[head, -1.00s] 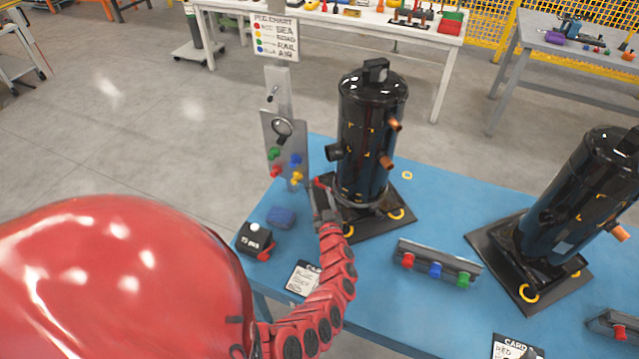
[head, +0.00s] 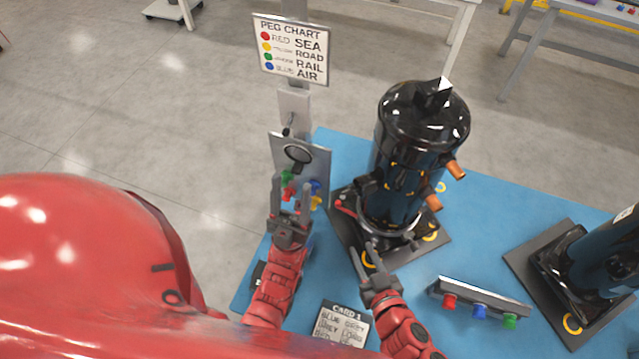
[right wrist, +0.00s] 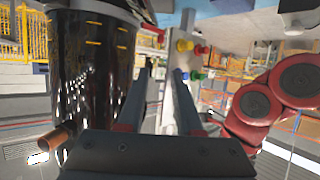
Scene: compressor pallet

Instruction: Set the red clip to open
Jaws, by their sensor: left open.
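The red clip (head: 345,207) shows as a small red lever at the left side of the black compressor's (head: 420,140) base, by a clamp ring. In the right wrist view a red piece beside the black cylinder may be the same clip; I cannot tell. My left gripper (head: 290,187) is open and empty, left of the clip and in front of the peg panel. My right gripper (head: 363,248) is open with nothing between its fingers, just below and right of the clip, near the base's front edge. Its fingers also show in the right wrist view (right wrist: 162,75).
A grey panel (head: 315,160) with coloured pegs stands behind my left gripper, under a peg chart (head: 292,48). A peg rack (head: 480,303), a card (head: 341,325) and a second compressor (head: 600,255) are on the blue table (head: 500,190). Some table is free between the compressors.

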